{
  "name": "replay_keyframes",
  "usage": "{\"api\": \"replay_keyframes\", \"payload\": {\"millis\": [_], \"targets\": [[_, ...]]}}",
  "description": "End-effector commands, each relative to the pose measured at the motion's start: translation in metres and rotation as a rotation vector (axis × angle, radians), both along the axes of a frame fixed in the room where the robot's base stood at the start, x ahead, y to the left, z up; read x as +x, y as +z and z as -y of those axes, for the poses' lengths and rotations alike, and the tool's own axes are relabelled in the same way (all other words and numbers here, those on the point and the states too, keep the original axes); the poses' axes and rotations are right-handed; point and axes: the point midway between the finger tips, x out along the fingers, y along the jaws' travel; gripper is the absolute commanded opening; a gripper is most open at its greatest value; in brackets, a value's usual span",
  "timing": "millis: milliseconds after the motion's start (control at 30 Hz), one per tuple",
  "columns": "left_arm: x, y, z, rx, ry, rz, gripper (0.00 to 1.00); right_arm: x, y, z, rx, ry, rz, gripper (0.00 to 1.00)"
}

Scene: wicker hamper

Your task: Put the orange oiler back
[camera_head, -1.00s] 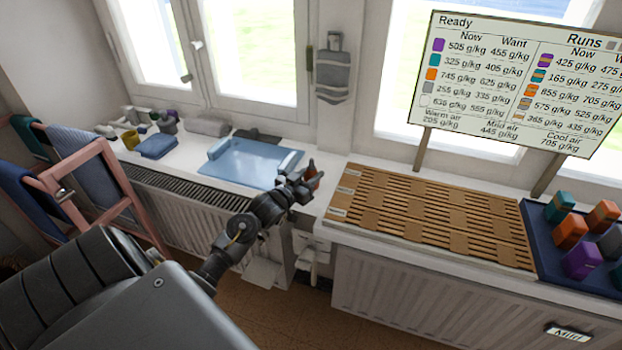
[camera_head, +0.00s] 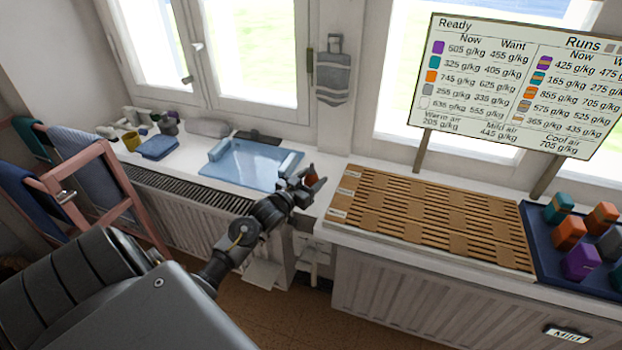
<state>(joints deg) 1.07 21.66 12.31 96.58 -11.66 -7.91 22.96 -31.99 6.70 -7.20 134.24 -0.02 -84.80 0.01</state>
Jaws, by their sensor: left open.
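A small orange thing (camera_head: 312,181), which looks like the orange oiler, stands on the white sill by the right end of the blue tray. My left gripper (camera_head: 313,179) is open, with its fingers around or just in front of it. The fingers hide much of the orange thing, and I cannot tell whether they touch it. My right gripper is not in view.
The blue tray (camera_head: 250,165) lies left of the gripper. A slatted wooden rack (camera_head: 440,212) is on the right, with a dark blue tray (camera_head: 545,245) of coloured blocks beyond it. A folded blue cloth (camera_head: 158,147) and a pink drying frame (camera_head: 80,180) are at left.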

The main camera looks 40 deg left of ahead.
Motion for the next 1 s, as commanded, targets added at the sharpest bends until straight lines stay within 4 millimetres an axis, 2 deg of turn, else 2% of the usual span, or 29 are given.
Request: {"api": "replay_keyframes", "payload": {"millis": [67,200,400,600,800,1000], "targets": [[0.000,-0.001,0.000,0.000,0.000,0.001,0.52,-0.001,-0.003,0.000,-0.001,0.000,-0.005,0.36],[0.000,-0.005,0.000,0.000,0.000,0.000,0.52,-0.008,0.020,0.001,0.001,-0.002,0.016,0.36],[-0.049,0.003,0.003,0.001,-0.001,-0.003,0.52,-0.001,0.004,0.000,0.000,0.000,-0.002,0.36],[-0.086,0.002,0.005,-0.001,-0.001,-0.003,0.52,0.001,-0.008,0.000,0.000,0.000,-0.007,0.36],[-0.105,0.003,0.004,-0.001,0.000,0.000,0.52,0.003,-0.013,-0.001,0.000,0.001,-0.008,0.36],[-0.108,0.003,0.005,-0.001,0.000,0.000,0.52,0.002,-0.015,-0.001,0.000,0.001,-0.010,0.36]]}}
